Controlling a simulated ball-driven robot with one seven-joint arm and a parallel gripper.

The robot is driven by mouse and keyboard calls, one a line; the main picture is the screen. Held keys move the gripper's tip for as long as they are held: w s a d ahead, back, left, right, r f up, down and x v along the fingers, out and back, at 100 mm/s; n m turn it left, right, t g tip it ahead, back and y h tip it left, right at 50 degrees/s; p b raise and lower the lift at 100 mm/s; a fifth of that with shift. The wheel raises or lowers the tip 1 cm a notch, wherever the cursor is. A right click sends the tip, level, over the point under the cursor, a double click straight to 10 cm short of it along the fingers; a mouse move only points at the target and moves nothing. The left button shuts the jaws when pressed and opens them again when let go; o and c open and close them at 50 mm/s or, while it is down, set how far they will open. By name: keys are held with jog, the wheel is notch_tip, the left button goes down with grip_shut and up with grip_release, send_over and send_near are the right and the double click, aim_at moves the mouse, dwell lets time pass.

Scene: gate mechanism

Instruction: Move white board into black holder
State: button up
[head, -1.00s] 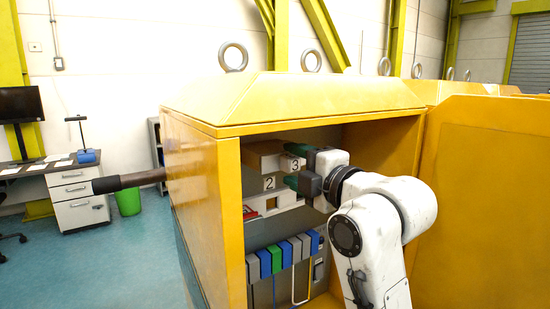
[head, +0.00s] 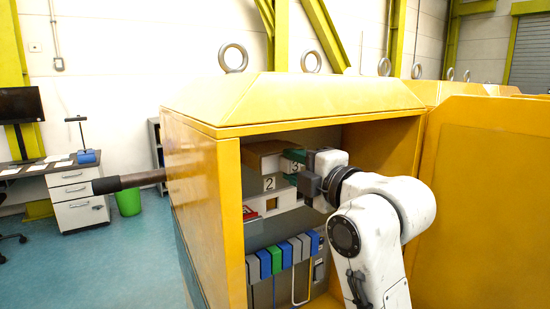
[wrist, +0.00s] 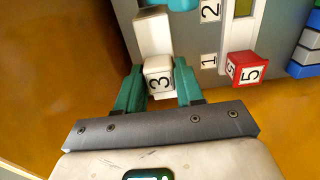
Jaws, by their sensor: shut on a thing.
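The white board marked 3 (head: 295,167) stands out from the panel inside the yellow cabinet. In the wrist view it is a white block with a 3 on its end face (wrist: 158,81), with a longer white part (wrist: 152,33) behind it. My gripper (wrist: 160,88) is shut on this block, one green finger on each side. In the head view my gripper (head: 294,168) reaches in from the right and partly hides the board. I cannot make out a black holder in either view.
Below is a plate marked 2 (head: 269,184), and lower still a row of grey, green and blue blocks (head: 278,256). A red block marked 5 (wrist: 244,69) stands right of the board in the wrist view. Yellow cabinet walls (head: 205,200) bound the opening.

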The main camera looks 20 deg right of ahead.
jog(key=c, duration=0.4)
jog(key=shift+o, duration=0.2)
jog(key=shift+s+d, duration=0.15)
jog(key=shift+s, duration=0.15)
jog(key=v, duration=1.2)
jog(key=shift+s+p, duration=0.4)
dwell(1.2)
jog(key=shift+d, duration=0.15)
